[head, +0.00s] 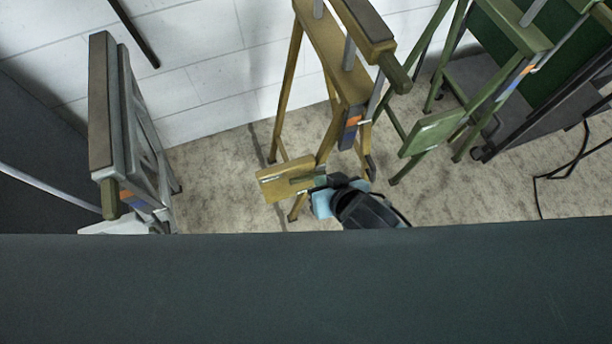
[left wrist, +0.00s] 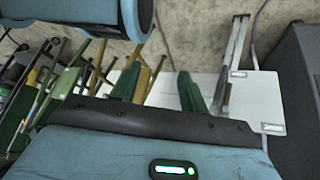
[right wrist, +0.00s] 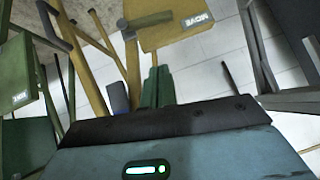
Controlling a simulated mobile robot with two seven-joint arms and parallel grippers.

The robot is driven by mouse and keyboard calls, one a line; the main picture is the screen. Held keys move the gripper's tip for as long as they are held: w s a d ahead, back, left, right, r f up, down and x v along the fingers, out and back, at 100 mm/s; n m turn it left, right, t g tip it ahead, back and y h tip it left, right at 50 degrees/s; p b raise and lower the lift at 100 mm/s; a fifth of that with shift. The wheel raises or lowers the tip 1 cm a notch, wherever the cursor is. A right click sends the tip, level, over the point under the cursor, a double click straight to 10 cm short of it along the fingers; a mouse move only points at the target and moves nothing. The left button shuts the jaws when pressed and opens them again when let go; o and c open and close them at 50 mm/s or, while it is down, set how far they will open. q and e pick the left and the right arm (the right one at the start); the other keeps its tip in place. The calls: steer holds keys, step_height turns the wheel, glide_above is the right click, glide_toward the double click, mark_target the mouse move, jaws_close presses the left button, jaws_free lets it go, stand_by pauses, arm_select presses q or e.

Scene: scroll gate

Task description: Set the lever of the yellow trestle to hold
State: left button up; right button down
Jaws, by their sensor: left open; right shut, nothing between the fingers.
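The yellow trestle (head: 331,50) stands mid-picture in the head view, with a yellow plate (head: 272,181) low on its near side. In the right wrist view the plate (right wrist: 195,30) bears a white label, upside down, that seems to read MOVE. My left gripper (left wrist: 157,80) is open and empty, away from the yellow trestle.
A green trestle (head: 433,132) stands to the right, with dark panels and a black cable (head: 560,170) beyond it. A grey-white trestle (head: 137,130) stands at left. A dark green surface (head: 300,290) fills the front. Floor shows between the trestles.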

steer(key=b, duration=0.2)
glide_above(306, 179)
steer(key=s, duration=0.1)
step_height(306, 179, down, 6)
step_height(306, 179, down, 3)
steer(key=shift+s+d+r+b, duration=0.1)
steer(key=shift+r+b, duration=0.05)
steer(key=shift+b, duration=0.4)
steer(key=shift+f, duration=0.8)
arm_select(q)
steer(key=f, duration=0.2)
steer(key=w+f, duration=0.1)
steer(key=shift+a, duration=0.25)
steer(key=shift+a, duration=0.1)
